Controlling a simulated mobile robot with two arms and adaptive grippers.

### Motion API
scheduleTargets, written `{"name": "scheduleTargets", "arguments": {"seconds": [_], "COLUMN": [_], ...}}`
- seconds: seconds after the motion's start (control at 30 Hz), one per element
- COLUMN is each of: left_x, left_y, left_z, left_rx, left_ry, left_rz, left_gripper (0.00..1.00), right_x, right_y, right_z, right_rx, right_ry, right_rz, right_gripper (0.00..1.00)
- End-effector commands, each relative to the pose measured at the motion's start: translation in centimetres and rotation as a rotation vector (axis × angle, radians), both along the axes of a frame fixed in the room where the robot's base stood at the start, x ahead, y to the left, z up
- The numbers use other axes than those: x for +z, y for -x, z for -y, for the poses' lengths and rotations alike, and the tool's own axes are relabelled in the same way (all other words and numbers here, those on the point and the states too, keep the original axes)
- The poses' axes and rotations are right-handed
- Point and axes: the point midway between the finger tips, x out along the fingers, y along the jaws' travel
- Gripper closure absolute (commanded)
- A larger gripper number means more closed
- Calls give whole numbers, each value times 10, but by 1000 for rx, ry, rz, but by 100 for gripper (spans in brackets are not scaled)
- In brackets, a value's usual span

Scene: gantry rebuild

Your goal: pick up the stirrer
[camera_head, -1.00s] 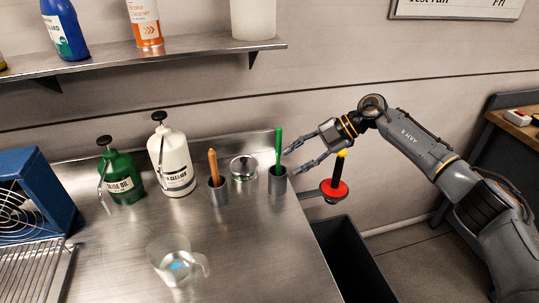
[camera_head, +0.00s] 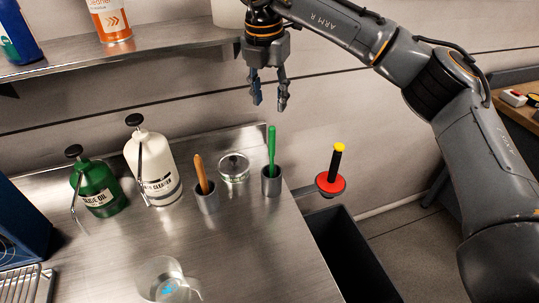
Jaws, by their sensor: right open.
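A green stick (camera_head: 272,143) stands upright in a small grey cup (camera_head: 271,184) near the back right of the steel counter. A brown wooden-looking handle (camera_head: 200,172) leans in a second grey cup (camera_head: 207,201) to its left. I cannot tell for sure which of the two is the stirrer. My right gripper (camera_head: 269,104) points down, open and empty, with its fingers above the green stick and apart from it in the picture. The lower ends of both sticks are hidden in the cups. My left gripper is not in view.
A glass dish (camera_head: 234,168) sits between the cups. A white pump bottle (camera_head: 155,170) and a green oil bottle (camera_head: 99,188) stand left. A clear jug (camera_head: 160,280) is in front. A shelf (camera_head: 130,58) runs behind; a red-based, yellow-topped tool (camera_head: 331,183) is at right.

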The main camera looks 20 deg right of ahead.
Motion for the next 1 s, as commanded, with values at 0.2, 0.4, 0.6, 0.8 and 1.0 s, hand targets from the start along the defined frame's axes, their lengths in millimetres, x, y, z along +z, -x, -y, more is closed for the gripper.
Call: {"name": "scheduleTargets", "arguments": {"seconds": [0.2, 0.4, 0.6, 0.8, 1.0], "left_x": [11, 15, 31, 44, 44], "left_y": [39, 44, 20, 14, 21], "left_z": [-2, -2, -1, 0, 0], "left_rx": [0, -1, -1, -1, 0], "left_ry": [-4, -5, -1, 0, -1], "left_rz": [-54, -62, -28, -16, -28], "left_gripper": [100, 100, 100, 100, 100], "right_x": [-43, -65, -81, -111, -120], "right_y": [-3, -5, -6, -8, -9], "right_z": [4, 6, 7, 9, 9], "right_rx": [1, 1, 2, 1, 1], "right_ry": [-1, -3, -4, -4, -4], "right_rz": [-6, -2, -6, -4, -2], "right_gripper": [58, 58, 58, 58, 58]}}
